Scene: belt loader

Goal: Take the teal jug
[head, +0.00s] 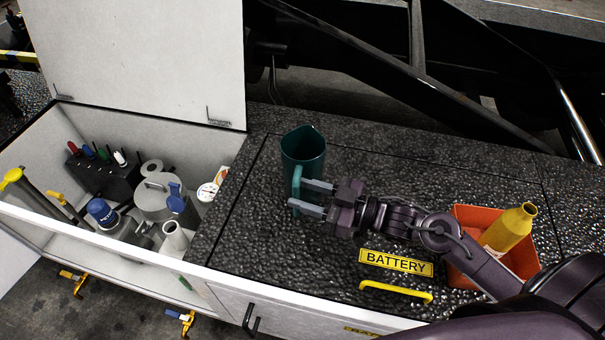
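The teal jug (303,150) stands upright on the dark textured deck, with its open top facing up and its handle toward the near side. My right gripper (297,194) reaches in from the right, at the handle. Its two grey fingers are apart, with a clear gap between them. The fingertips overlap the lower handle in the picture; whether they touch it I cannot tell. My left gripper is not in view.
An orange bin (467,216) with a yellow bottle (508,230) sits to the right. A yellow deck handle (396,292) lies near the BATTERY label (395,262). An open compartment with several containers is at left, below a raised white lid (140,60). Dark frame bars run behind.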

